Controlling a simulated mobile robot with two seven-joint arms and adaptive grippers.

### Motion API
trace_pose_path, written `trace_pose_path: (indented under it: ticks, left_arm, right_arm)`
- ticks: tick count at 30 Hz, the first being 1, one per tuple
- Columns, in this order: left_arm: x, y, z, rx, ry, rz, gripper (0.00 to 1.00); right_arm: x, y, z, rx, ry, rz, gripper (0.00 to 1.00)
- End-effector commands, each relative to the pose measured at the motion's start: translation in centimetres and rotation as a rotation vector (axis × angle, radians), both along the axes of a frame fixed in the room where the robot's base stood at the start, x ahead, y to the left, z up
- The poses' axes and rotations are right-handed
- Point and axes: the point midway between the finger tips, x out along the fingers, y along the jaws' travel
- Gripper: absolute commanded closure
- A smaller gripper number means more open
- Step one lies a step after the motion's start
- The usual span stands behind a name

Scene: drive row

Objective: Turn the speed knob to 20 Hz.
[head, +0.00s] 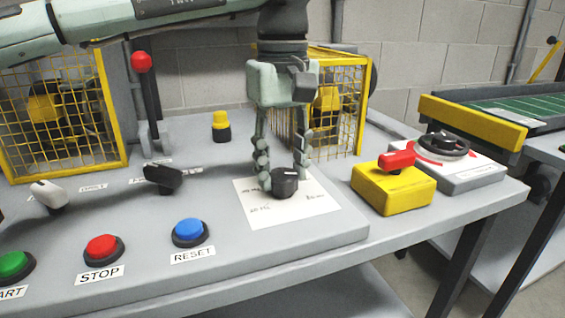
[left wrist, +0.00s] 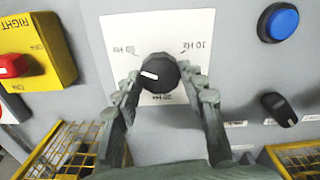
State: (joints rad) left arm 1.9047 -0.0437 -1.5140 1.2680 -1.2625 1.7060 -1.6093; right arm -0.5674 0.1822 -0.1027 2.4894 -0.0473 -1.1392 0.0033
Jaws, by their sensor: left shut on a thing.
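The speed knob (head: 285,184) is a black round knob on a white card (head: 300,208) at the front right of the grey console. In the left wrist view the knob (left wrist: 162,68) shows a white pointer mark facing left, between the left label and the bottom label. The picture is upside down there; 10 Hz reads at the right, the bottom label looks like 20 Hz and the left one like 30 Hz. My left gripper (head: 282,172) points down with a finger on each side of the knob, shut on it. My right gripper is in neither view.
A yellow box with a red handle (head: 393,190) stands right of the card, beside a grey box with a black handwheel (head: 445,146). Left are a blue RESET button (head: 190,232), a red STOP button (head: 103,248) and a black switch (head: 162,179). Yellow cages (head: 335,80) stand behind.

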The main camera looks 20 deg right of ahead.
Motion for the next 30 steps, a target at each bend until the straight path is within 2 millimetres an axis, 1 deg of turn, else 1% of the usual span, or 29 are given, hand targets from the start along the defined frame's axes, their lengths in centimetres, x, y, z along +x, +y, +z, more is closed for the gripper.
trace_pose_path:
  ticks: [9, 15, 21, 30]
  left_arm:
    - [-0.1, 0.0, 0.1, 0.002, 0.001, 0.259, 0.88]
    - [-0.1, 0.0, 0.1, 0.002, 0.002, 0.450, 0.88]
    - [-0.1, 0.0, 0.0, 0.001, 0.000, 0.641, 0.88]
    - [-0.1, 0.0, 0.0, 0.000, 0.001, 0.926, 0.88]
  right_arm:
    - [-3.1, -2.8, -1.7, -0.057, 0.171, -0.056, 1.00]
    - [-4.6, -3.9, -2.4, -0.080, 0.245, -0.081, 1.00]
    - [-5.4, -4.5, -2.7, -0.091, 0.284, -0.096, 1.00]
    - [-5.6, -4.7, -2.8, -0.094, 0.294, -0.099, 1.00]
